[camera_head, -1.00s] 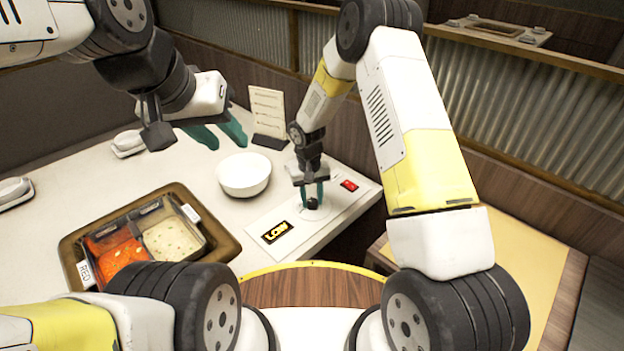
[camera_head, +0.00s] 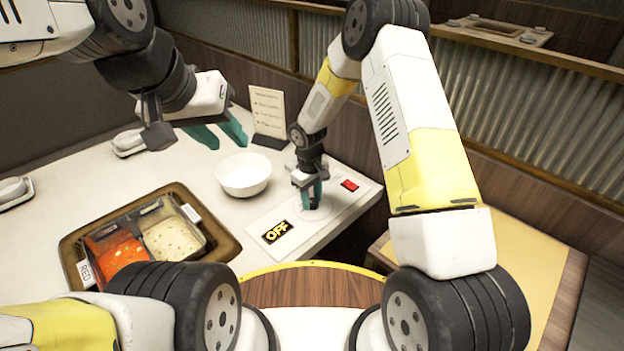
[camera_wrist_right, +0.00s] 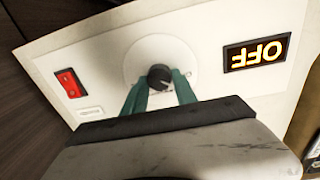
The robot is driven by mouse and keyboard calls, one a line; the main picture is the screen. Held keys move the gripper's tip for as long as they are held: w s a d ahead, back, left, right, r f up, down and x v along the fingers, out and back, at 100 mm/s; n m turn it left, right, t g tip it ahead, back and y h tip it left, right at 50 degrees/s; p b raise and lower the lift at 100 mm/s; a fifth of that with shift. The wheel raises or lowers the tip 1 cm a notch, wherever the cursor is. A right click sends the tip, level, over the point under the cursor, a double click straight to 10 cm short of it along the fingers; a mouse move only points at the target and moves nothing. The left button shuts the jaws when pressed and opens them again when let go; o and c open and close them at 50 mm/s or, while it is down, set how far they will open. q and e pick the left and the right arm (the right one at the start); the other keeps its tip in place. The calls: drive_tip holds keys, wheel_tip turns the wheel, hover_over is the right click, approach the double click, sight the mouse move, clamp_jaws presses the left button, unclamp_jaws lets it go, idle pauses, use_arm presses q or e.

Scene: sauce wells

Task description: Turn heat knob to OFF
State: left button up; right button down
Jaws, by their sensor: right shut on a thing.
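The black heat knob (camera_wrist_right: 160,76) sits on a round white dial on the control panel (camera_head: 345,208). My right gripper (camera_head: 313,200) points down at the panel, and its teal fingers are shut on the knob, one on each side, as the right wrist view also shows (camera_wrist_right: 160,85). In the head view the fingers mostly hide the knob. The display (camera_head: 277,232) reads OFF in the head view, and it reads OFF upside down in the right wrist view (camera_wrist_right: 255,53). My left gripper (camera_head: 224,136) is open and empty above the table, behind the white bowl.
A white bowl (camera_head: 243,175) stands left of the panel. A brown tray (camera_head: 72,243) holds wells of red and pale sauce. A small sign (camera_head: 267,112) stands at the back. A red switch (camera_head: 349,185) is on the panel, right of the knob.

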drive_tip(key=shift+n, duration=1.9)
drive_tip(key=c, duration=1)
unclamp_jaws()
drive_tip(key=shift+r, duration=0.1)
drive_tip(key=r, duration=0.7)
drive_tip(key=shift+s+a+r, duration=0.1)
drive_tip(key=shift+s+r, duration=0.1)
drive_tip(key=shift+r, duration=0.15)
